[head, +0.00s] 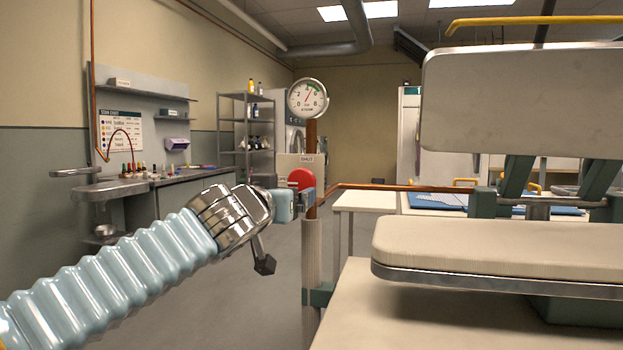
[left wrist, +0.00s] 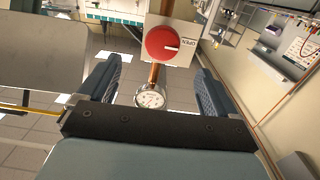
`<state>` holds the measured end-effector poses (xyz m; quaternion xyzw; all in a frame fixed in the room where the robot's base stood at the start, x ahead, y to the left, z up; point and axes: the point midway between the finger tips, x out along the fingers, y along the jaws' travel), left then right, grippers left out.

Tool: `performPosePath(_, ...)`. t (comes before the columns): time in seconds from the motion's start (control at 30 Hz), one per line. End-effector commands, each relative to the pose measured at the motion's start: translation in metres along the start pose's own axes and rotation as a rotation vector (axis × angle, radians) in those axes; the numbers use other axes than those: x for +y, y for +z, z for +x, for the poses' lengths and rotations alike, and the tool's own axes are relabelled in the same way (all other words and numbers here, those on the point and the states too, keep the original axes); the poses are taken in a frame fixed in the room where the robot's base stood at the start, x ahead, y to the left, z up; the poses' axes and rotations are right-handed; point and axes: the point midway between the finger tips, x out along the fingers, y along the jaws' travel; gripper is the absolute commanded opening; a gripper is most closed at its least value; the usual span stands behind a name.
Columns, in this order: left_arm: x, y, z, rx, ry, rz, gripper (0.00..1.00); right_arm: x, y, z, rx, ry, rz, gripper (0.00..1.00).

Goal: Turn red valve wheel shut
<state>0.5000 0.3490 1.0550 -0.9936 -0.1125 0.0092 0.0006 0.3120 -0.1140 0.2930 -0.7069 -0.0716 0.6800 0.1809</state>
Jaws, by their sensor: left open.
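The red valve wheel (head: 301,179) stands on the copper pipe, below a plate marked SHUT (head: 307,160). In the left wrist view the wheel (left wrist: 160,42) is round and red, with a white mark pointing toward the OPEN label on its pale plate (left wrist: 186,52). My left gripper (head: 293,204) is at the wheel in the head view and hides its lower part. In the left wrist view its two fingers (left wrist: 158,70) are spread apart with nothing between them. The wheel lies ahead of the fingertips; contact cannot be told. My right gripper is not in view.
A round pressure gauge (head: 307,98) tops the pipe above the wheel. A copper pipe (head: 390,187) runs right from it. A padded press (head: 490,250) stands on a pale table at right. A bench (head: 190,190) and shelf rack (head: 245,125) stand at left. Floor between is clear.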

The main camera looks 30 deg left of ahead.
Motion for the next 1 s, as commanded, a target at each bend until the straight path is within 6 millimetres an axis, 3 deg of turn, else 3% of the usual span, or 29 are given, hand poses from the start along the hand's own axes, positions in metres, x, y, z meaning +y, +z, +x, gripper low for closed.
performPosePath(0.17,-0.004,-0.010,0.004,0.016,-0.012,-0.004,0.92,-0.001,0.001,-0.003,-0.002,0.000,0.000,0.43)
performPosePath(0.7,-0.005,-0.012,0.115,0.015,-0.010,-0.003,0.92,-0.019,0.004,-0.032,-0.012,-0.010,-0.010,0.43)
performPosePath(1.0,-0.006,-0.010,0.133,0.016,-0.011,-0.003,0.92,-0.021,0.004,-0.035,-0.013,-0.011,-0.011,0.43)
